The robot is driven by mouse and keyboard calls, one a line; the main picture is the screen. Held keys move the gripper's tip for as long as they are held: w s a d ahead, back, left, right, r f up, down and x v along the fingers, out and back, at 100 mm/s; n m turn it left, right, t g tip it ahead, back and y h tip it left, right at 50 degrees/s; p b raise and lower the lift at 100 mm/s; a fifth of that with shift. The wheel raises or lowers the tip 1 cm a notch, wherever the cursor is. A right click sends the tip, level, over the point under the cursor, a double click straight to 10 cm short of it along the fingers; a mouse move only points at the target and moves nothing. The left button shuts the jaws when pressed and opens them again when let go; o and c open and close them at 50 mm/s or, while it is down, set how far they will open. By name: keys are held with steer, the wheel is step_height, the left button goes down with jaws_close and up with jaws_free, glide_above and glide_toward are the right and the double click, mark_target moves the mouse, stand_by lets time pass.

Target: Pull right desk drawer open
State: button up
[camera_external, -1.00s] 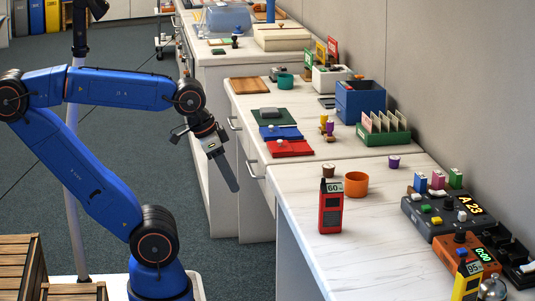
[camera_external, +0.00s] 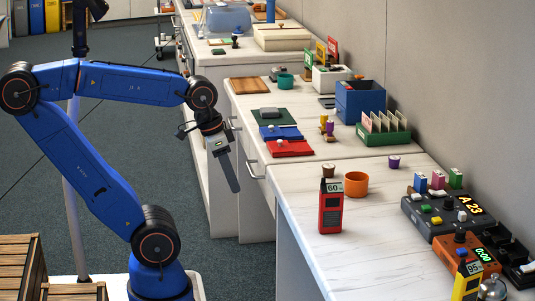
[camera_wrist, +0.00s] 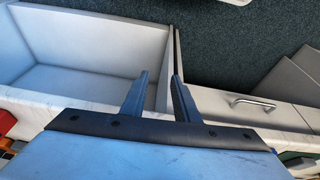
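The desk (camera_external: 236,185) has two pale drawer fronts with metal bar handles. The nearer, right drawer handle (camera_external: 251,169) is just right of my gripper (camera_external: 230,172) in the external view. In the wrist view, a drawer front with a bar handle (camera_wrist: 252,102) lies to the right of my gripper (camera_wrist: 158,78). That drawer looks shut.
The near table (camera_external: 350,240) holds a red device (camera_external: 330,208) and an orange cup (camera_external: 356,184). A white open recess (camera_wrist: 85,60) lies left of my fingers in the wrist view.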

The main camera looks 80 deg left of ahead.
steer(key=w+a+f+n+h, duration=0.25)
steer(key=a+h, duration=0.35)
steer(key=a, duration=0.5)
steer(key=w+a+f+n+h, duration=0.2)
steer(key=w+a+h, duration=0.3)
steer(key=a, duration=0.6)
steer(key=s+a+f+n+t+h, duration=0.1)
steer(key=s+a+f+t, duration=0.25)
steer(key=a, duration=0.35)
steer(key=s+a+f+n+t+h, duration=0.1)
steer(key=s+a+f+t, duration=0.25)
steer(key=a, duration=0.35)
steer(key=s+a+f+n+t+h, duration=0.1)
steer(key=s+a+f+t, duration=0.2)
steer(key=a, duration=0.4)
steer(key=x, duration=1.6)
steer(key=shift+d+r, duration=0.2)
steer(key=shift+r, duration=0.2)
steer(key=shift+m, duration=0.25)
jaws_close()
